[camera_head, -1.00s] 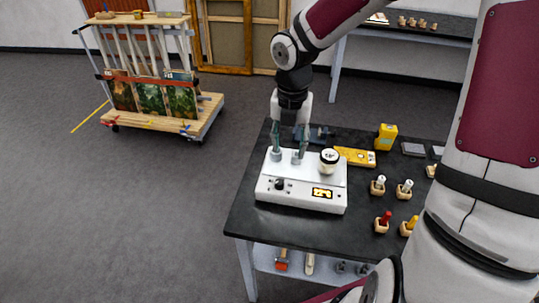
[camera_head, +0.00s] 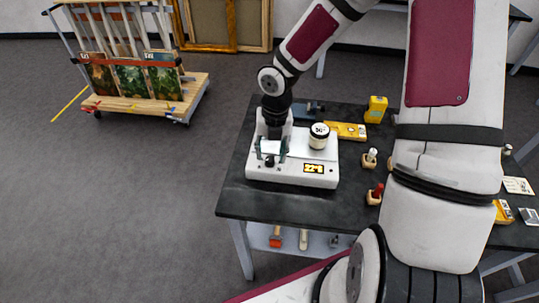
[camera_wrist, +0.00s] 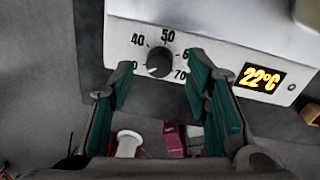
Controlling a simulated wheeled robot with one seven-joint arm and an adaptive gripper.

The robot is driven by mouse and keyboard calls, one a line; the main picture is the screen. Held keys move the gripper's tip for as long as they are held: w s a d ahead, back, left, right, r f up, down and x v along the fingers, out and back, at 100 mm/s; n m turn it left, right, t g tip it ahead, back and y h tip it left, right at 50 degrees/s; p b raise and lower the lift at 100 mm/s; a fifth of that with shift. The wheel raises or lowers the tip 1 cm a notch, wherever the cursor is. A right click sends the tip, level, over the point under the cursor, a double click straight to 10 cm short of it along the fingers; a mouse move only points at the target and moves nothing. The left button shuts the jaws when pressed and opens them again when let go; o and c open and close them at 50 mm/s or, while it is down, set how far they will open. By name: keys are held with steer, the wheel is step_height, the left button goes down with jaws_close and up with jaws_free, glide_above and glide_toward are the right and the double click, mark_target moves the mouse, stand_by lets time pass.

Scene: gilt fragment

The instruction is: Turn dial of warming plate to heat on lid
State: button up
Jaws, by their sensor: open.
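The white warming plate (camera_head: 290,180) stands on the dark table. Its black dial (camera_head: 270,162) is on the front face, left of a lit display (camera_head: 313,169). In the wrist view the display (camera_wrist: 262,79) reads 22°C, and the dial (camera_wrist: 158,62) sits among marks including 40, 50 and 70; its pointer is unclear. A jar with a pale lid (camera_head: 320,130) stands on the plate's right part; the lid's dark print is too small to read surely. My gripper (camera_head: 270,151) is open at the plate's front, its green-padded fingers on either side of the dial; contact is unclear.
A yellow device (camera_head: 376,109) and a yellow bar (camera_head: 347,131) lie behind and right of the plate. Small holders with a white-topped piece (camera_head: 370,157) and a red-topped piece (camera_head: 375,194) stand to the right. My arm hides much of the table's right side.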

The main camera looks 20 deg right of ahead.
steer(key=shift+f, duration=1.05)
jaws_close()
